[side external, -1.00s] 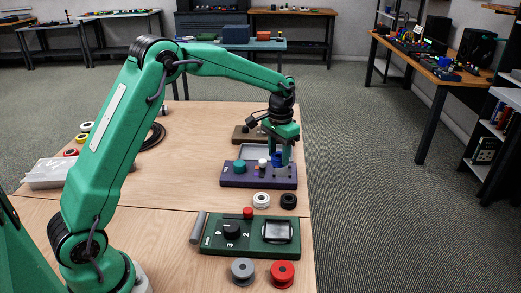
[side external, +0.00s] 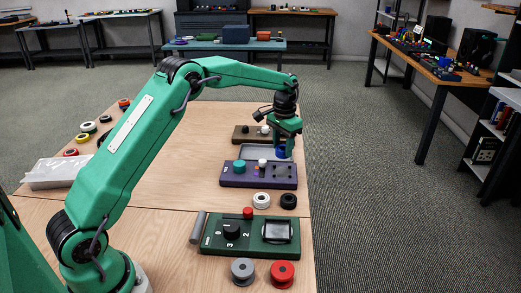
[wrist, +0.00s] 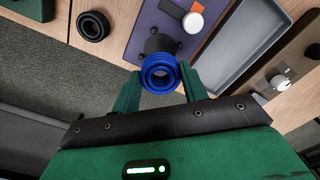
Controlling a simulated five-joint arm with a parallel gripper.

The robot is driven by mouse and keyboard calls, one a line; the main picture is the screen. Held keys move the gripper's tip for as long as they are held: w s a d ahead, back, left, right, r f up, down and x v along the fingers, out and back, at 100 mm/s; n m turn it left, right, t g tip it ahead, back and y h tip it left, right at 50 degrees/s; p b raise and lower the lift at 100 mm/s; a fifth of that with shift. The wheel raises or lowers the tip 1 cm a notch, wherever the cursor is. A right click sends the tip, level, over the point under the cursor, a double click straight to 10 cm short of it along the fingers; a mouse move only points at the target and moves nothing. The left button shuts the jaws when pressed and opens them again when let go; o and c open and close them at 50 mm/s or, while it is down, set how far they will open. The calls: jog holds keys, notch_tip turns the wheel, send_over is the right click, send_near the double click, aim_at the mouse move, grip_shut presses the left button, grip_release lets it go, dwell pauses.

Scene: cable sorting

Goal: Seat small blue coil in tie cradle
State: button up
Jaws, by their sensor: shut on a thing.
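The small blue coil (side external: 281,151) is held between the fingertips of my gripper (side external: 284,149), above the right part of a purple board (side external: 232,181). The wrist view shows the coil (wrist: 147,73) gripped between two green fingers (wrist: 160,88), its round opening facing the camera. A black rounded piece (wrist: 160,43) shows just beyond the coil, on or over the purple board (wrist: 150,22). Small dark pegs (side external: 283,171) stand on the board below the coil. I cannot tell for certain which part is the tie cradle.
The board also bears a teal cylinder (side external: 239,166) and a white knob (side external: 262,162). A grey tray (wrist: 243,45) lies behind it. White (side external: 261,200) and black (side external: 288,201) coils lie in front, near a green board (side external: 215,238). The table's right edge is close.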

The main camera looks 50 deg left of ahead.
jog(key=shift+f, duration=1.3)
jog(key=shift+f, duration=1.8)
dwell(1.3)
jog(key=o, duration=1.5)
jog(key=shift+r, duration=0.2)
jog(key=shift+r, duration=3.35)
jog(key=shift+r, duration=0.1)
